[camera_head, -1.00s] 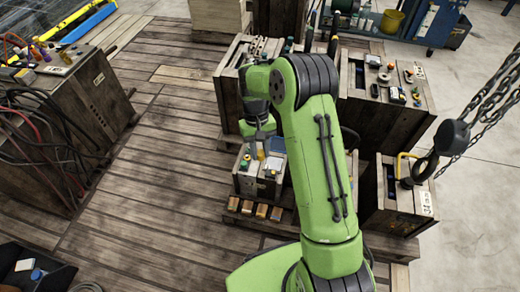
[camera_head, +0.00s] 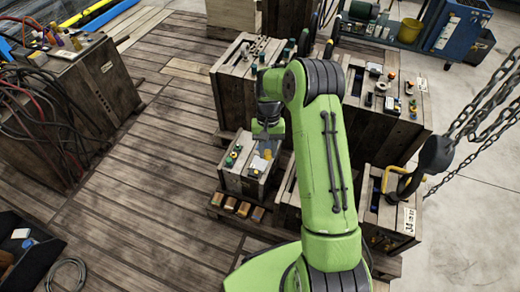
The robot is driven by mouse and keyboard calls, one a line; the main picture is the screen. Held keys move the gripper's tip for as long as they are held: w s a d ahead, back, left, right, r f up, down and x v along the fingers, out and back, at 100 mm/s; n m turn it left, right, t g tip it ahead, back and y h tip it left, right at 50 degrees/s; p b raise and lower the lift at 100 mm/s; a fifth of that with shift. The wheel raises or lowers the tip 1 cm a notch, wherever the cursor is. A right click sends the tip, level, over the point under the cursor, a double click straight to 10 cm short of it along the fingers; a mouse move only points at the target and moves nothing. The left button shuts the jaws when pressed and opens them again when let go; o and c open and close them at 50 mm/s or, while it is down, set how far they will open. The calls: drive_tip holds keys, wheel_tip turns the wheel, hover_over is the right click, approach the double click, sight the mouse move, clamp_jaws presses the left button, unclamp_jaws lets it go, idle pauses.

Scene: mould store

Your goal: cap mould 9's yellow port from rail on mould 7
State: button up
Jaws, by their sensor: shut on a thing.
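My gripper (camera_head: 268,143) is at the end of my green arm, pointing down over a small dark wooden mould box. It is shut on a small yellow piece (camera_head: 268,153), which looks like a cap; the fingertips are small and partly blurred. The small mould box (camera_head: 240,184) has green and other coloured fittings on its top left and a pale plate on top. I cannot tell whether the yellow piece touches the box. Mould numbers are too small to read, so I cannot tell which boxes are moulds 7 and 9.
Larger moulds stand behind (camera_head: 236,90) and at right (camera_head: 385,118), with fittings on top. Another mould with hoses (camera_head: 95,95) stands at left. A chain hook (camera_head: 432,158) hangs over the lower right mould (camera_head: 388,235). The plank floor between is clear.

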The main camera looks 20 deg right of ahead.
drive_tip(key=s+d+f+m+t, duration=0.1)
drive_tip(key=s+d+f+m, duration=0.1)
drive_tip(key=d+f+m, duration=0.4)
drive_tip(key=s+d+f+m+t+y, duration=0.1)
drive_tip(key=s+d+f+m+t, duration=0.1)
drive_tip(key=d+f+m, duration=0.3)
drive_tip(key=s+d+f+m+t, duration=0.1)
drive_tip(key=s+d+f+m, duration=0.2)
drive_tip(key=d+f+m, duration=0.3)
drive_tip(key=shift+s+d+f+m+t+y, duration=0.1)
drive_tip(key=shift+d+m, duration=0.55)
drive_tip(key=shift+d, duration=0.85)
drive_tip(key=shift+d+f+m+t+y, duration=0.15)
drive_tip(key=shift+d+m, duration=0.55)
drive_tip(key=shift+d, duration=0.8)
drive_tip(key=shift+s+d+f+m+t+y, duration=0.1)
drive_tip(key=shift+d+m, duration=0.55)
drive_tip(key=shift+d, duration=0.85)
drive_tip(key=shift+f+b, duration=2.05)
drive_tip(key=shift+f, duration=0.5)
drive_tip(key=shift+w+a+r, duration=0.1)
drive_tip(key=shift+f, duration=0.4)
drive_tip(key=shift+f, duration=0.3)
drive_tip(key=shift+f, duration=0.35)
